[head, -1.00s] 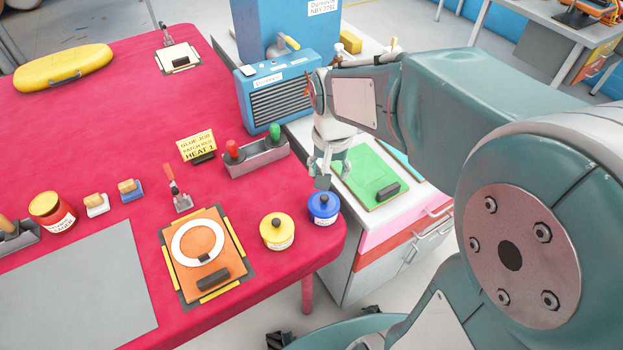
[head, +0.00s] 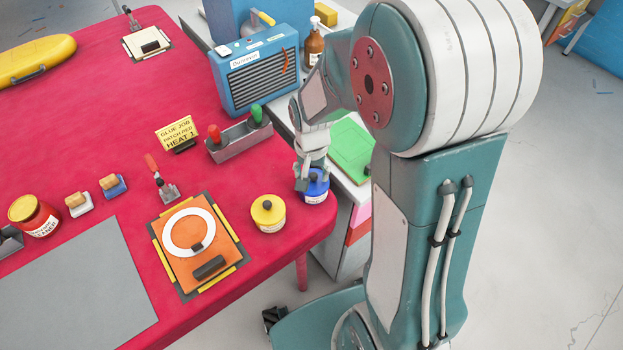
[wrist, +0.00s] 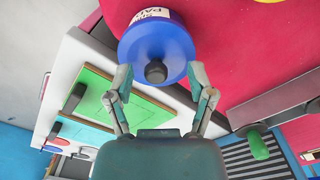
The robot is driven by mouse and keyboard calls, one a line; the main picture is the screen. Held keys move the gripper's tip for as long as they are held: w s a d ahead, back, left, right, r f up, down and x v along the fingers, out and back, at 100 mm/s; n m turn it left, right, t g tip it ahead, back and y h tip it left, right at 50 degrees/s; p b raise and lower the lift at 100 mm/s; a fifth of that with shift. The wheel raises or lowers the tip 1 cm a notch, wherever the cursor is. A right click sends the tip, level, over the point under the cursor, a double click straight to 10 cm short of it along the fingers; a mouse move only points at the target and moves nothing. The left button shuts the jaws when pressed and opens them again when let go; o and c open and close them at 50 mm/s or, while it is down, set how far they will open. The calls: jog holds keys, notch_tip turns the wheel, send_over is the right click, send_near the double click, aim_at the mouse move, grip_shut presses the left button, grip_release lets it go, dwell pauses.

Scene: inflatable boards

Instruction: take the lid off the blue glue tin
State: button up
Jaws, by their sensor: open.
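The blue glue tin (head: 316,194) stands near the right corner of the red table, with its blue lid on. In the wrist view the blue lid (wrist: 158,48) shows from above, with a dark round knob (wrist: 155,71) on it. My gripper (head: 304,184) is over the tin in the head view and hides part of the lid. In the wrist view my gripper (wrist: 158,78) is open, with one fingertip on each side of the knob and apart from it. I cannot tell how high the fingertips are above the lid.
A yellow tin (head: 268,213) stands just left of the blue tin. A holder with red and green handles (head: 238,140) and a blue heater box (head: 256,75) lie behind. A green board (head: 351,150) is on the side cabinet. The orange patch board (head: 200,248) lies further left.

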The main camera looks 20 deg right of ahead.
aim_at(315, 177)
jog(key=shift+d+f, duration=0.2)
jog(key=shift+f, duration=0.2)
jog(key=shift+s, duration=0.1)
grip_shut()
jog(key=shift+r, duration=0.2)
jog(key=r, duration=0.3)
jog(key=shift+s+r, duration=0.25)
jog(key=shift+r, duration=0.1)
jog(key=s+d+r, duration=0.4)
jog(key=s+r, duration=0.5)
jog(key=s, duration=0.3)
jog(key=shift+s+d, duration=0.15)
jog(key=shift+s, duration=0.1)
